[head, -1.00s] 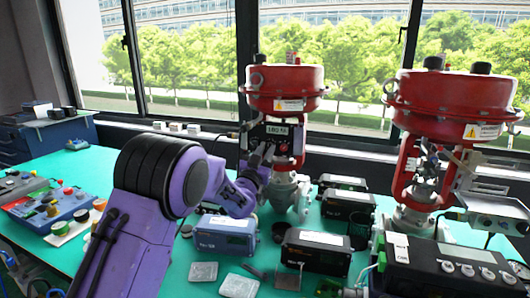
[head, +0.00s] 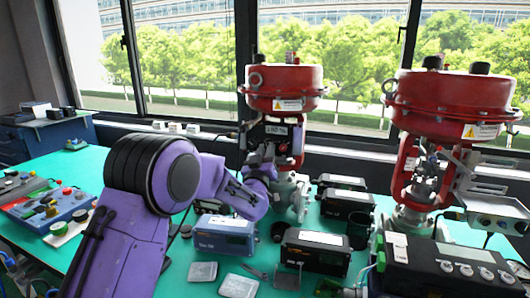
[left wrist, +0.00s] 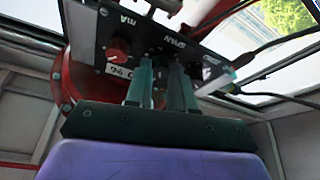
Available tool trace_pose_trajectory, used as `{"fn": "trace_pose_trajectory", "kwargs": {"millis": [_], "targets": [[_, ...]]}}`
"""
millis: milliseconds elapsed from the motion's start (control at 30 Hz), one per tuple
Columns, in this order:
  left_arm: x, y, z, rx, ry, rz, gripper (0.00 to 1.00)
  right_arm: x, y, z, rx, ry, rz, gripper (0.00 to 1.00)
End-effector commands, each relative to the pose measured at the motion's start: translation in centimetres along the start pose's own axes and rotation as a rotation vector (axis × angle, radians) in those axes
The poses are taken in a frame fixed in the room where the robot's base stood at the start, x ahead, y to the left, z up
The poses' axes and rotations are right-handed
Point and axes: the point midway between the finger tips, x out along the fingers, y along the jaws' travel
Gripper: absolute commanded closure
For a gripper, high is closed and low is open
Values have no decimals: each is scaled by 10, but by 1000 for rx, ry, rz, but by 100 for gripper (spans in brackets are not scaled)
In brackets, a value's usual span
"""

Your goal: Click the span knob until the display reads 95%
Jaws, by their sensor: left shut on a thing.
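The valve positioner (head: 282,137) is a dark box on the left red valve actuator, with a small lit display (head: 276,130) that is too small to read surely. In the left wrist view its panel (left wrist: 92,44) is close, upside down, with a SPAN label and a red knob (left wrist: 118,50) to the left. My left gripper (head: 266,155) is at the positioner's underside. Its two green fingers (left wrist: 161,68) are shut at the panel under the SPAN label, on what appears to be the span knob. The fingers mostly hide that knob. My right gripper is not in view.
A second red valve actuator (head: 455,105) stands at the right. Several boxed devices, including a blue one (head: 224,237) and a black one (head: 315,255), crowd the green table below the arm. The table's left part (head: 85,165) has free room. Cables run from the panel.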

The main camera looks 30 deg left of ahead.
Motion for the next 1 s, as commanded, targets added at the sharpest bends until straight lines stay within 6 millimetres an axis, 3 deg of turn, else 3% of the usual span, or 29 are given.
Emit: {"fn": "trace_pose_trajectory", "kwargs": {"millis": [667,700,767,1000], "targets": [[-1,0,2,-69,-5,-30,100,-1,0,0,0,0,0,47],[-1,0,2,-69,-5,-30,67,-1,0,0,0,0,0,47],[-1,0,2,-69,-4,-30,51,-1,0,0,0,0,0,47],[0,0,1,-70,-2,-29,51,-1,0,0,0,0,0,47]]}}
